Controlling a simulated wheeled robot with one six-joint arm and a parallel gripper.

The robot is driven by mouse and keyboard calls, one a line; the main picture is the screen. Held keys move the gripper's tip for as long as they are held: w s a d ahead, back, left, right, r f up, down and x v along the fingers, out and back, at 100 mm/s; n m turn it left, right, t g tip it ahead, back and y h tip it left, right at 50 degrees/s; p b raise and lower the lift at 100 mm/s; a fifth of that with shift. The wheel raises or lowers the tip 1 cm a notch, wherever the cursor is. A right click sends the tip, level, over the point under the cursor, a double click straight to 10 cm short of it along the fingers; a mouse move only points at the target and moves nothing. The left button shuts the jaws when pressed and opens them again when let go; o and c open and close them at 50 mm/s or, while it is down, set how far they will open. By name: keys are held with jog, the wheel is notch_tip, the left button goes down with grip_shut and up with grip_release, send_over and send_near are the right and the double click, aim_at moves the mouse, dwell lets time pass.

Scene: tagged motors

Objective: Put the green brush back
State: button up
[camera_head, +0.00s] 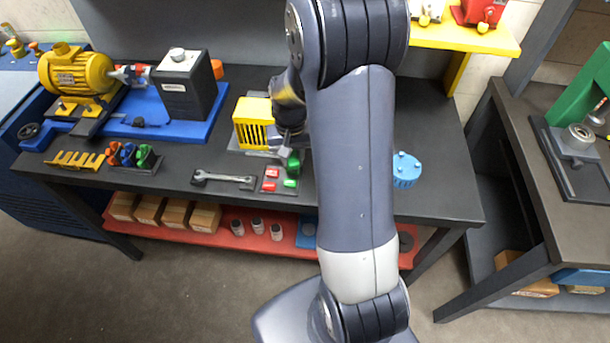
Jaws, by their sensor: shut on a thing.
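My gripper (287,150) is over the middle of the dark workbench, partly hidden by my arm. It is shut on a small green thing (293,162), which looks like the green brush; it is too small and covered to be sure. It hangs just beside a yellow slotted housing (252,122) and above a small panel with red and green pieces (279,181). A dark holder (146,167) at the left front of the bench carries orange, blue and green pieces.
A wrench (223,179) lies at the front edge. A yellow motor (76,73) and a black block (184,86) stand on a blue base at the left. A blue round part (406,170) stands right of my arm. The bench between is partly clear.

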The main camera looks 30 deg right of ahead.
jog(key=s+d+r+m+b, duration=0.2)
jog(key=s+d+r+m, duration=0.1)
jog(key=s+d, duration=0.15)
jog(key=f, duration=0.6)
jog(key=f+p, duration=0.1)
jog(key=f, duration=0.2)
jog(key=shift+w+d+f, duration=0.2)
jog(key=shift+w+d, duration=0.05)
jog(key=shift+d, duration=0.1)
jog(key=shift+f, duration=0.1)
jog(key=shift+f, duration=0.15)
jog(key=o, duration=0.7)
jog(key=shift+c, duration=0.2)
notch_tip(320, 180, up, 13)
jog(key=shift+f, duration=0.2)
